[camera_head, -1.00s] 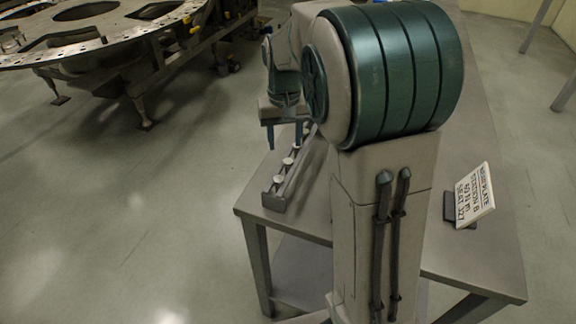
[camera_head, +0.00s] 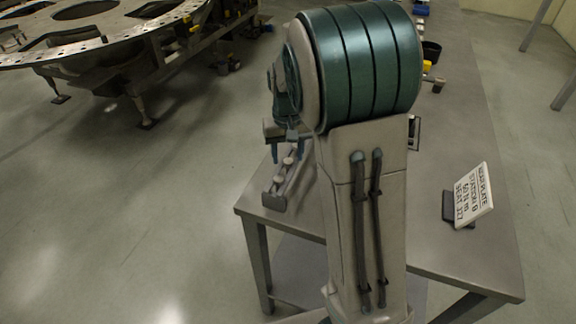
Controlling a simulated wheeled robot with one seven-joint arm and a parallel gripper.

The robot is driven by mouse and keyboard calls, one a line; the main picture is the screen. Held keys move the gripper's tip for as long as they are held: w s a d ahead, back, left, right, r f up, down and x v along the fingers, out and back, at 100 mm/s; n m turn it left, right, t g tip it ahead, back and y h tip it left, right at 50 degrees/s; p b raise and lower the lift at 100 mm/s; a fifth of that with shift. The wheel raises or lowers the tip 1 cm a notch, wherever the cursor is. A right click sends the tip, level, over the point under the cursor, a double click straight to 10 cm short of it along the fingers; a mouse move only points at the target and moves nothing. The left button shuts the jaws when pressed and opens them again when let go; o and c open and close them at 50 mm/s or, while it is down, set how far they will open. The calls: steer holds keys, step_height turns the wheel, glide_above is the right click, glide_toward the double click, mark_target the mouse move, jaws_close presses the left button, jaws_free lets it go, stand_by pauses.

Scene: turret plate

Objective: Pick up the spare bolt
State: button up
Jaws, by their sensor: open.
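A narrow grey rack (camera_head: 273,201) stands at the left edge of the table, with pale round-headed bolts (camera_head: 280,179) in a row along it. I cannot tell which of them is the spare bolt. My gripper (camera_head: 287,152) is over the rack, its two dark fingers pointing down and apart. It is open, and I see nothing held between the fingers. The fingertips appear close to the bolt heads, but I cannot tell whether they touch. My own arm hides the far part of the rack and part of the gripper.
The grey table (camera_head: 440,245) carries a tilted sign (camera_head: 473,196) at right. A dark cup (camera_head: 431,51) and small yellow and grey items stand farther back. A large round metal plate (camera_head: 75,42) on legs is at upper left. The floor between is clear.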

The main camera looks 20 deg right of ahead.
steer(key=shift+f, duration=0.2)
stand_by(0.3)
jaws_close()
